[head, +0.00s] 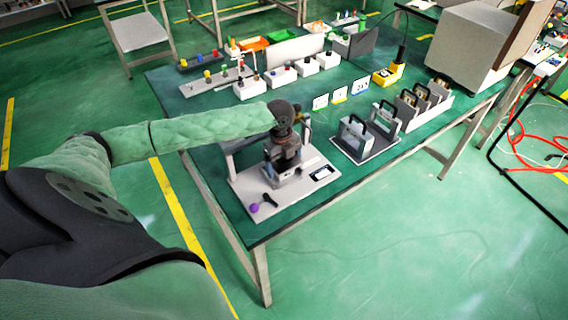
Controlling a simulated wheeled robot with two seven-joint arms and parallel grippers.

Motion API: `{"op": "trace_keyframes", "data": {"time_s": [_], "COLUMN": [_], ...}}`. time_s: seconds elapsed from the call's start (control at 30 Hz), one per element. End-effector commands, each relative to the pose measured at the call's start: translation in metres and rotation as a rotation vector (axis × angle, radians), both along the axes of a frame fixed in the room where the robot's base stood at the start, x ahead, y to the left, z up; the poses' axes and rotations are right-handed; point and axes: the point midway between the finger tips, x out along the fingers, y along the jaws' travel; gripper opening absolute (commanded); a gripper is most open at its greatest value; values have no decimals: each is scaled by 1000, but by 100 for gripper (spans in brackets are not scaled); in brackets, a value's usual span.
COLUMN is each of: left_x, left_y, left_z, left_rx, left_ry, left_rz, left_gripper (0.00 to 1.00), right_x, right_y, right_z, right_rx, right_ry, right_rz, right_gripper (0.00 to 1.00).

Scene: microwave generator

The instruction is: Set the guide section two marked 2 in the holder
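My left gripper (284,158) points down over a pale fixture board (250,187) at the table's near corner. A grey block-like part shows under and around the fingers. The fingertips are too small and hidden to tell whether they are open or shut on it. Dark guide-like pieces with pale frames stand in a tray (366,153) to the right, one at its left end (352,132). Several similar pieces stand in a white rack (438,112) behind it. I cannot read a 2 on any piece, so I cannot tell which is section two. My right gripper is not in view.
Small white number cards (340,95) stand behind the tray. White boxes with coloured knobs (283,75) and a yellow device (388,76) are farther back. A large grey cabinet (473,45) stands at the right. A purple knob (254,208) lies at the fixture's front. Green tabletop (300,208) is bare along the near edge.

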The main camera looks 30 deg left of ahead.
Motion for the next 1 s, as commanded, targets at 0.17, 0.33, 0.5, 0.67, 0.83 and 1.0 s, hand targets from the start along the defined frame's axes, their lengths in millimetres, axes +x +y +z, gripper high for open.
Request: {"op": "trace_keyframes", "data": {"time_s": [0.17,0.33,0.5,0.67,0.83,1.0], "left_x": [0,0,2,3,4,4], "left_y": [0,0,3,5,8,9], "left_z": [1,1,16,41,65,76], "left_rx": [0,0,1,0,0,1], "left_ry": [-1,0,-3,-4,-3,-1], "left_rz": [0,0,1,0,0,0], "left_gripper": [100,100,100,100,100,100], "right_x": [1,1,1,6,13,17], "right_y": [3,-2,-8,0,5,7], "right_z": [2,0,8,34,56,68], "right_rx": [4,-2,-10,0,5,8], "right_ry": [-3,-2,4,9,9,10], "right_rz": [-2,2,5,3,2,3], "right_gripper": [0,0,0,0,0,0]}}
